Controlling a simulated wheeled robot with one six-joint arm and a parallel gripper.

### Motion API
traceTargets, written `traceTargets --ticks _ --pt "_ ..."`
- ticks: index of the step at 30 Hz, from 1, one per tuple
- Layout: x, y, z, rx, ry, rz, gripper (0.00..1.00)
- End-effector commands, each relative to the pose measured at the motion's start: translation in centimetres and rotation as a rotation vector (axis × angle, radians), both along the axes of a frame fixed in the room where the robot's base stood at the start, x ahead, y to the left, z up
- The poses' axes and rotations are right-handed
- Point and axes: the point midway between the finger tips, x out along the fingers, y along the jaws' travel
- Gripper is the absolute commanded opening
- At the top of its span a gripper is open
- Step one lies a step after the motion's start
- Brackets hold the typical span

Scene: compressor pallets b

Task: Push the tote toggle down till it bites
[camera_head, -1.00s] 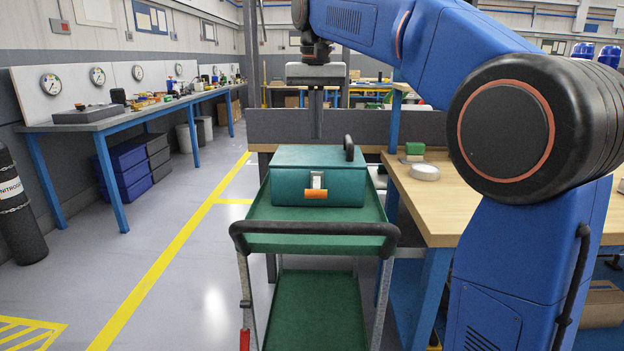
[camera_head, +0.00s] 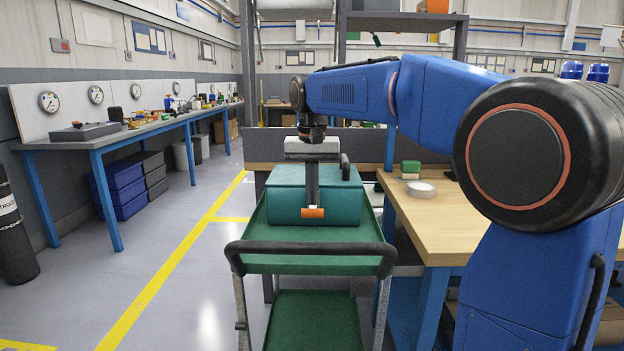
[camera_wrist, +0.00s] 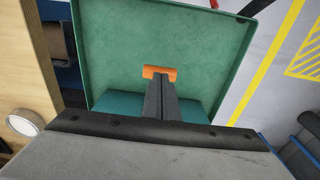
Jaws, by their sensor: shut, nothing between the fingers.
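The teal tote (camera_head: 338,202) sits on the top shelf of a green cart (camera_head: 280,235). Its orange toggle (camera_head: 313,213) is on the front face, low and near the middle. My gripper (camera_head: 312,203) points down in front of the tote, its fingers shut with nothing held. The fingertips are right at the toggle in the head view and hide the latch plate behind them. In the wrist view, the orange toggle (camera_wrist: 160,72) shows just past the fingertips (camera_wrist: 160,82). I cannot tell whether they touch it. The tote's top (camera_wrist: 120,103) is partly hidden by my gripper.
The cart's black handle (camera_head: 312,250) crosses in front of the tote. A black upright handle (camera_head: 345,167) is behind the tote.

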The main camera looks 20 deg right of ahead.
Motion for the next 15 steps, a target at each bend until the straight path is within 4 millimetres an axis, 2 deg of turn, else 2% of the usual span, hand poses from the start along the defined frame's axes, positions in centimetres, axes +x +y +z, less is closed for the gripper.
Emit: traceTargets --ticks 6,15 --pt "0.09 -0.04 -1.27 0.0 0.0 0.0 0.0" --pt "0.1 -0.03 -1.36 0.0 0.0 0.0 0.0"
